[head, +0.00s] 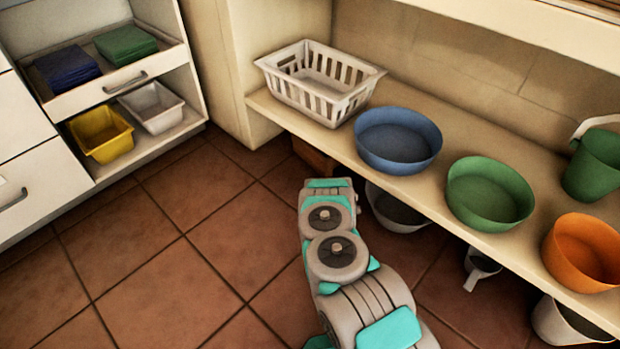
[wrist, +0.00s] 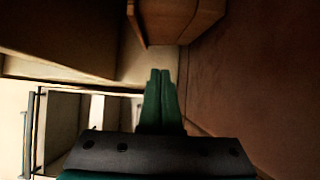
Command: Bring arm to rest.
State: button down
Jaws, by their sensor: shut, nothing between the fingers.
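My arm reaches forward over the tiled floor in the head view, low in front of the shelf; its far end hides the gripper there. In the wrist view my gripper (wrist: 160,84) shows with its two green fingers together and nothing between them. A brown wooden object (wrist: 180,20) is just beyond the fingertips in the wrist view, apart from them as far as I can tell. In the head view a brown wooden piece (head: 314,157) shows under the shelf, past the arm's end.
The shelf (head: 455,130) holds a white basket (head: 330,108), a blue basin (head: 397,141), a green bowl (head: 489,193), an orange bowl (head: 583,253) and a green bucket (head: 595,165). Pots stand beneath. An open cabinet (head: 150,140) is at left. The floor (head: 170,245) between is clear.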

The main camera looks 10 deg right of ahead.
jog(key=shift+s, duration=0.3)
jog(key=w+a+r+m+g+p, duration=0.1)
jog(key=w+a+r+m+g, duration=0.3)
jog(key=r, duration=0.3)
jog(key=s+a+r+m+g+y+p, duration=0.1)
jog(key=s+a+r+m+g, duration=0.15)
jog(key=r, duration=0.55)
jog(key=s+a+r+m+g+y+p, duration=0.15)
jog(key=a+r, duration=0.25)
jog(key=r, duration=0.4)
jog(key=s+r+m+g, duration=0.3)
jog(key=s+r+g, duration=0.2)
jog(key=s+r, duration=0.95)
jog(key=s+d+r+m+g+h+p, duration=0.1)
jog(key=s+r, duration=0.3)
jog(key=s, duration=0.9)
jog(key=s+d+r+m+g+h+p, duration=0.1)
jog(key=s+d+r+m+g, duration=0.2)
jog(key=s, duration=1.1)
jog(key=s+d+r+m+g+h+p, duration=0.1)
jog(key=s+d+r+m+g, duration=0.1)
jog(key=s, duration=1.2)
notch_tip(320, 180, up, 3)
jog(key=shift+s+d+f+m+g, duration=0.15)
jog(key=shift+d+m+g, duration=0.35)
jog(key=shift+d, duration=0.6)
